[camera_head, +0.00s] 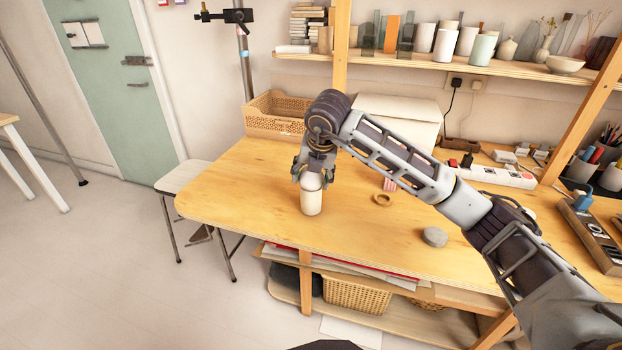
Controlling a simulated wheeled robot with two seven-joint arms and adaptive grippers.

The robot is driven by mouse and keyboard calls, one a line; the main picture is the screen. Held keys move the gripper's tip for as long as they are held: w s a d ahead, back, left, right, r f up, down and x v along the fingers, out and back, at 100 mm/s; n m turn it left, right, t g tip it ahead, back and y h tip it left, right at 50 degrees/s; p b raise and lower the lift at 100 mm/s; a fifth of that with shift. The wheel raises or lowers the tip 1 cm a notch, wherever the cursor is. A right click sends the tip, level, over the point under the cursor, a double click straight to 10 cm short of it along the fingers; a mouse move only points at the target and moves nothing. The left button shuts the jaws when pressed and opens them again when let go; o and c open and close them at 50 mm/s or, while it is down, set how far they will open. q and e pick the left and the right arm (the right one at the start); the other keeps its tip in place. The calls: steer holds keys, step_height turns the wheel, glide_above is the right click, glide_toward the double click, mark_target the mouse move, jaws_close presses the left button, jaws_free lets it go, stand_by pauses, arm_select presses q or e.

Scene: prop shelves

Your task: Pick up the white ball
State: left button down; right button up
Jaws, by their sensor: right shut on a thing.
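My right gripper (313,174) points down over the wooden table and is shut on the white ball (312,181). The ball shows as a pale rounded shape between the fingers, partly hidden by them. A whitish cylindrical cup (311,203) stands upright directly below the ball. The ball overlaps the cup's top in the picture, and I cannot tell whether they touch. My left gripper is out of view.
The table (235,190) is clear left of the cup. A wooden ring (382,199) and a grey round piece (434,237) lie to its right. A woven basket (275,115) stands behind, and a white power strip (495,176) lies at right.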

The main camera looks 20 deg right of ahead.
steer(key=shift+c, duration=0.5)
steer(key=shift+r, duration=0.1)
